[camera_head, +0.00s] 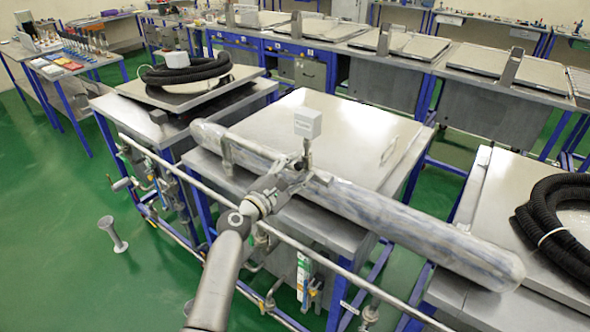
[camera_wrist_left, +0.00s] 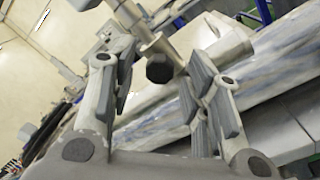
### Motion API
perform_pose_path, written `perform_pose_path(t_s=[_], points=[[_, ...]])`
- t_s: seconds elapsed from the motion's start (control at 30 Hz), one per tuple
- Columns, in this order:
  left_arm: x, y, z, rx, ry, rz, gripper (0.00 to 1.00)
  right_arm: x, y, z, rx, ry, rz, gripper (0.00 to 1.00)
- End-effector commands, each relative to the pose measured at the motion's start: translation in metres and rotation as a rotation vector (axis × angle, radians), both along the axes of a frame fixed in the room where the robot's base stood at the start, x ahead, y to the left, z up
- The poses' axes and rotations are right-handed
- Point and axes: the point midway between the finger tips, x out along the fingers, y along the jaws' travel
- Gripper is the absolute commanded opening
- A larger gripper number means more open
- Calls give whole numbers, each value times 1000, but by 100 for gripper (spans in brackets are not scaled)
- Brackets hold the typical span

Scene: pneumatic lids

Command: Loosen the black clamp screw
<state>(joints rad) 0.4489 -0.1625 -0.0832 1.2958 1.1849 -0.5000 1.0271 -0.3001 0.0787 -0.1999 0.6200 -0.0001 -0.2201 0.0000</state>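The black clamp screw (camera_wrist_left: 159,68) shows in the left wrist view as a dark faceted knob on the end of a metal rod. In the head view I cannot make it out; my gripper hides that spot. My left gripper (camera_wrist_left: 158,88) is open, with its grey-padded fingers on either side of the knob. A gap shows on the left; the right finger is close to the knob, and I cannot tell if it touches. In the head view my left gripper (camera_head: 286,180) reaches over the long tube (camera_head: 400,212). My right gripper is not in view.
A metal-topped table (camera_head: 330,125) lies behind the tube. A metal rail (camera_head: 340,272) runs along the front. Coiled black hoses (camera_head: 555,215) lie on the right table.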

Motion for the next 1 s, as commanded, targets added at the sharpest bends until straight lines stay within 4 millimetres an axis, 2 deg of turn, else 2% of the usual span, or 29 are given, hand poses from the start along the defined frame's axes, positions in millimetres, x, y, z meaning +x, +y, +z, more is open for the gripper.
perform_pose_path(t_s=[0.37, 0.8, 1.0], points=[[-7, 6, -1, 0, -1, 1, 44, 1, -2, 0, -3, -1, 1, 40], [-69, 49, -4, 2, 0, 2, 44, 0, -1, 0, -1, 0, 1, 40], [-91, 64, -5, 1, 0, 1, 44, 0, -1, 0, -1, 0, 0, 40]])
